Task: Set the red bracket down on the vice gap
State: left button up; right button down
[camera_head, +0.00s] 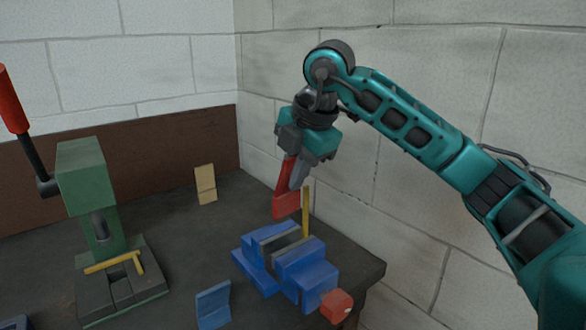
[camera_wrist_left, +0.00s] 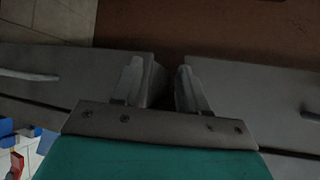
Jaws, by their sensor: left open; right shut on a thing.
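The red bracket (camera_head: 286,202) is held by my right gripper (camera_head: 293,172), which is shut on its upper part. The bracket hangs tilted above the blue vice (camera_head: 307,268), apart from it as far as I can tell. The vice gap (camera_head: 282,247) lies between the blue jaws and looks empty. My left gripper (camera_wrist_left: 160,88) shows only in the left wrist view, with its fingers apart and nothing between them. It is not in the head view.
A green press (camera_head: 88,185) with a red-handled lever stands at the left, a yellow bracket (camera_head: 115,264) on its base. A tan bracket (camera_head: 205,184) stands at the back. A yellow upright piece (camera_head: 306,210) rises behind the vice.

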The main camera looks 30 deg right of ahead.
aim_at(294, 208)
notch_tip(294, 208, down, 6)
jog(key=b, duration=0.4)
jog(key=shift+r, duration=0.15)
jog(key=shift+f+b, duration=0.65)
jog(key=shift+b, duration=0.05)
jog(key=shift+f, duration=0.15)
jog(key=shift+f+b, duration=1.1)
jog(key=shift+f, duration=0.25)
jog(key=c, duration=1.1)
grip_release()
